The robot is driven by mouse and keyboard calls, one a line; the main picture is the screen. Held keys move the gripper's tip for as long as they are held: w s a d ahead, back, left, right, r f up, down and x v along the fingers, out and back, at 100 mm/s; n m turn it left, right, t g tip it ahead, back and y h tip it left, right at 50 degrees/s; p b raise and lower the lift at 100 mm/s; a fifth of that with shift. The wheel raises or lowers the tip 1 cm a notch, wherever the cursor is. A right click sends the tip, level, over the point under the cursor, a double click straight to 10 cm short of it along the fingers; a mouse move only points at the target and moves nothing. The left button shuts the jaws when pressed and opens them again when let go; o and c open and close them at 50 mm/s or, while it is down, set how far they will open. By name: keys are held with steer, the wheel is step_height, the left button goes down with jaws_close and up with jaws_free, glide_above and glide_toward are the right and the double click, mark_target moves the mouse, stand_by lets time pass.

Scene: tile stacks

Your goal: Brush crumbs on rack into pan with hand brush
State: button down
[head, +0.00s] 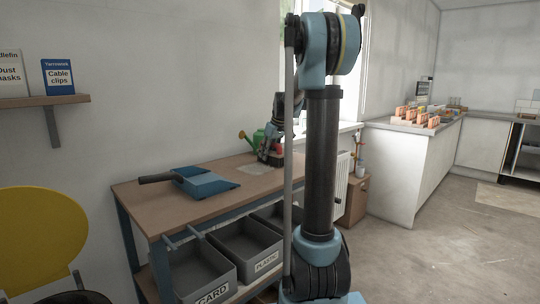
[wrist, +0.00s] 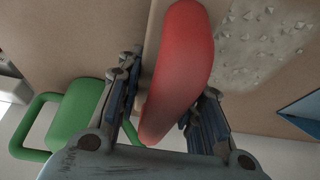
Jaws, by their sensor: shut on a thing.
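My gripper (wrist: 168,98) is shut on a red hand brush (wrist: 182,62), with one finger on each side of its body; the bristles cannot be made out. In the head view my gripper (head: 270,156) is low over the far right end of the wooden rack top (head: 222,206). Pale crumbs (wrist: 265,42) lie in a patch on the rack just right of the brush in the wrist view. They show as a light patch (head: 256,169) in the head view. The blue pan (head: 207,184), with a dark handle, lies left of the crumbs; its edge (wrist: 304,110) shows in the wrist view.
A green watering can (head: 257,140) stands beside my gripper at the rack's far end; it also shows in the wrist view (wrist: 75,115). Grey bins (head: 205,272) sit below the top. A wall is behind the rack. Bare top lies in front of the pan.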

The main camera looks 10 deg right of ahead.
steer(key=shift+s+a+f, duration=0.1)
steer(key=shift+s+a, duration=0.55)
steer(key=shift+a, duration=0.25)
steer(key=shift+s+a, duration=0.7)
steer(key=shift+a, duration=0.2)
steer(key=shift+s+a+f, duration=0.1)
steer(key=shift+s+a, duration=0.55)
steer(key=shift+a, duration=0.25)
steer(key=shift+s+a+r, duration=0.1)
steer(key=shift+s+a, duration=1.5)
steer(key=shift+a, duration=0.6)
steer(key=shift+s+a+f, duration=0.1)
steer(key=shift+s+a, duration=1.45)
steer(key=shift+a, duration=0.6)
steer(key=shift+s+a+r, duration=0.1)
steer(key=shift+s+a, duration=1.5)
steer(key=shift+a, duration=0.6)
steer(key=shift+w+d+r, duration=0.15)
steer(key=shift+d+r, duration=0.05)
steer(key=shift+r, duration=0.65)
steer(key=shift+w+d+r, duration=0.15)
steer(key=shift+d+r, duration=0.05)
steer(key=shift+r, duration=0.6)
steer(key=shift+w+d+r, duration=0.15)
steer(key=shift+d+r, duration=0.05)
steer(key=shift+r, duration=0.65)
